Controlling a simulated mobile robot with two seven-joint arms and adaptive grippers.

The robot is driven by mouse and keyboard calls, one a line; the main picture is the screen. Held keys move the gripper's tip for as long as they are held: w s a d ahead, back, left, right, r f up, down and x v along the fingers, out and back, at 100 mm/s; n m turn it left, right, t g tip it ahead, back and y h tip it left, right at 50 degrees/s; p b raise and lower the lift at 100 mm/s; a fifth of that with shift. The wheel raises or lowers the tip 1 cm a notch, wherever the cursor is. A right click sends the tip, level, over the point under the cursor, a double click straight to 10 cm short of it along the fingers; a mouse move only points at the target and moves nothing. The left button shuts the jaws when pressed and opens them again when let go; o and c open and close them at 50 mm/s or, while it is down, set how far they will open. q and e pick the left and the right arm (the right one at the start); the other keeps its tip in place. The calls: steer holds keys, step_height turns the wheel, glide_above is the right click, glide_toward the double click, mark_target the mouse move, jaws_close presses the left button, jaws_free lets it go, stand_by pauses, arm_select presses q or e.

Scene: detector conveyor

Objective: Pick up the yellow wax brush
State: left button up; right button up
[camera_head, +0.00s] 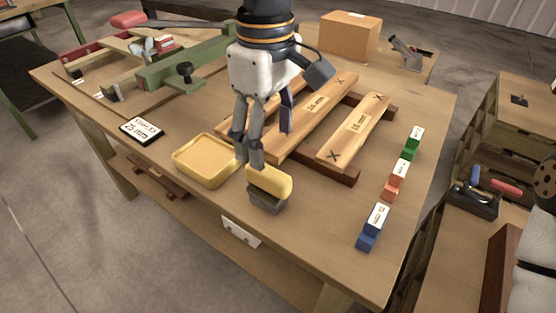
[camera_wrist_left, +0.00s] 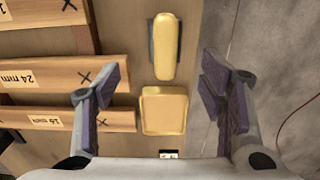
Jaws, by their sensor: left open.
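The yellow wax brush (camera_head: 270,182) rests on a dark grey holder (camera_head: 267,203) near the front edge of the workbench. It also shows upright in the picture in the left wrist view (camera_wrist_left: 166,47), ahead of the gap between my fingers. My left gripper (camera_head: 268,143) hangs open and empty above the bench, just behind the brush. One finger overlaps the brush's far end in the head view, so contact there is hard to tell. The fingers stand wide apart in the left wrist view (camera_wrist_left: 160,88). My right gripper is not in view.
A shallow yellow tray (camera_head: 180,165) lies left of the brush. Marked planks (camera_head: 355,130) on dark rails lie behind it. Blue (camera_head: 372,228), orange (camera_head: 396,180) and green (camera_head: 412,144) labelled blocks line the right side. A 25 mm card (camera_head: 141,130) lies left.

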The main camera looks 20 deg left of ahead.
arm_select(q)
glide_above(268, 187)
steer(key=w, duration=0.1)
steer(key=f, duration=0.4)
steer(key=shift+w+a, duration=0.15)
steer(key=shift+a, duration=0.05)
step_height(268, 187, down, 7)
steer(key=shift+w+b, duration=0.15)
steer(key=shift+b, duration=0.15)
steer(key=shift+f, duration=0.25)
steer(key=c, duration=1.3)
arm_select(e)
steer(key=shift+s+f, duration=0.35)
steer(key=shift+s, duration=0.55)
